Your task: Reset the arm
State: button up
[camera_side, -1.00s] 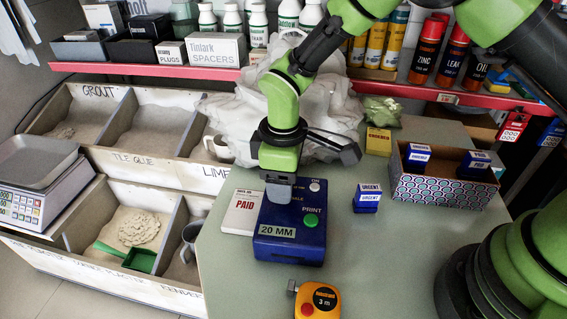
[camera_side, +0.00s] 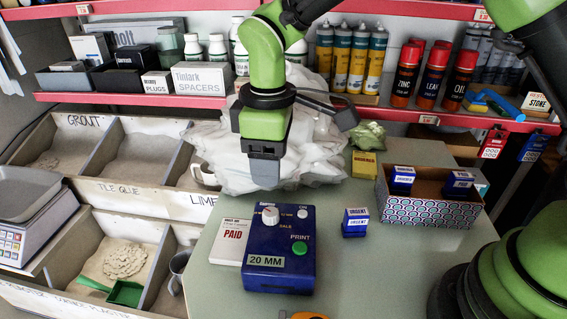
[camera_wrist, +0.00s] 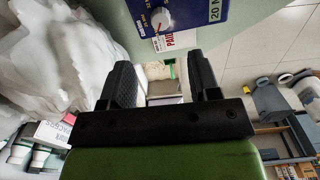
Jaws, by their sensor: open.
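My gripper (camera_side: 265,172) hangs in the air behind and above the blue label printer (camera_side: 280,255), with nothing between its fingers. In the wrist view my gripper (camera_wrist: 161,75) shows two black fingers spread apart and empty. The printer stands on the grey-green counter (camera_side: 375,275), with a white knob, a green PRINT button and a "20 MM" label. It shows in part at the top of the wrist view (camera_wrist: 180,12). A white PAID card (camera_side: 233,238) lies at its left side.
White plastic bags (camera_side: 320,160) are heaped behind my gripper. A blue URGENT stamp (camera_side: 355,222) stands right of the printer. A patterned box (camera_side: 430,210) holds more stamps. A yellow block (camera_side: 364,164) stands behind. Bins of powder (camera_side: 135,195) lie left; a red-edged shelf (camera_side: 130,99) runs behind.

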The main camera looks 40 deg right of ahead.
jog(key=s+d+r+m+t+y, duration=0.1)
jog(key=s+d+r+m, duration=0.2)
jog(key=r, duration=0.4)
jog(key=s+d+r+m+t, duration=0.3)
jog(key=s+d+m, duration=0.2)
jog(key=s, duration=0.3)
jog(key=s+d+r+m+t+y, duration=0.1)
jog(key=s+d+r+m+t, duration=0.2)
jog(key=s, duration=0.5)
jog(key=shift+d+r+m, duration=0.7)
jog(key=shift+d+m, duration=0.2)
jog(key=shift+m, duration=0.2)
